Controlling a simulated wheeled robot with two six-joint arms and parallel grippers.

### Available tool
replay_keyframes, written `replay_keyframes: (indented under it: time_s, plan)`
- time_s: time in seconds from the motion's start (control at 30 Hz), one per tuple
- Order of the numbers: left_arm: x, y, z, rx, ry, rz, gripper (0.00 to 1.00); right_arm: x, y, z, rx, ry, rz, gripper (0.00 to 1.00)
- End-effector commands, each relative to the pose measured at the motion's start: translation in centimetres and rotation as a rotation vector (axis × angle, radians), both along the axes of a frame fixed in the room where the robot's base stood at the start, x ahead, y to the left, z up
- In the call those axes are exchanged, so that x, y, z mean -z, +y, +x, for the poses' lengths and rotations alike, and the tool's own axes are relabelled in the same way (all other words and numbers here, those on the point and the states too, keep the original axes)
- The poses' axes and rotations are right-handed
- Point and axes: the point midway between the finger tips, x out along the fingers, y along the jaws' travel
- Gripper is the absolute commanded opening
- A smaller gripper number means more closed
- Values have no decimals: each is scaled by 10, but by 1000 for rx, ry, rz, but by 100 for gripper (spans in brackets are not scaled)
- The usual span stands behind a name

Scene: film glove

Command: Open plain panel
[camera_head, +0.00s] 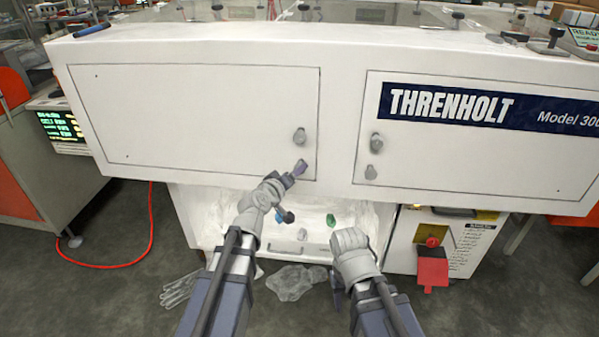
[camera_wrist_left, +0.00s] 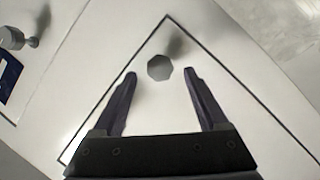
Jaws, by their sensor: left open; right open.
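The plain panel (camera_head: 190,115) is the white door on the left of the cabinet front, flush and closed within its thin outline. Its grey knob (camera_head: 299,136) is near the lower right corner. My left gripper (camera_head: 298,168) is just below that knob in the head view, in front of the panel's lower right corner. In the left wrist view its two fingers (camera_wrist_left: 160,76) are open and empty, and a grey faceted knob (camera_wrist_left: 159,67) shows between and beyond the tips. Contact cannot be told. My right gripper (camera_head: 338,288) hangs low, pointing down, its fingers mostly hidden.
The THRENHOLT door (camera_head: 470,150) is to the right, with two grey knobs (camera_head: 376,142). Below are a clear film-draped bay, a crumpled film piece (camera_head: 297,283) and a glove (camera_head: 182,291) on the floor. A red cable (camera_head: 150,225) runs at left; a red-button box (camera_head: 432,242) stands right.

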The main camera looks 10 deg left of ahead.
Motion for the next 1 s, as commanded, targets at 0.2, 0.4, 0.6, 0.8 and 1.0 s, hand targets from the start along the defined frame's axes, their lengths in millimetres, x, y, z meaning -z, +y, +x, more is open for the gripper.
replay_keyframes:
  time_s: [0.2, 0.4, 0.6, 0.8, 1.0]
  plan:
    - [11, -9, 35, 0, 0, 0, 76, 11, 0, 0, 0, 0, 0, 50]
    - [13, -13, 44, 0, 0, -1, 76, 13, 0, 0, 0, 0, 0, 50]
    - [13, -13, 43, 0, 0, 0, 74, 13, 0, 0, 0, 0, 0, 50]
    - [13, -13, 43, 0, 0, 0, 51, 13, 0, 0, 0, 0, 0, 50]
    - [13, -13, 43, 0, 0, 0, 29, 13, 0, 0, 0, 0, 0, 50]
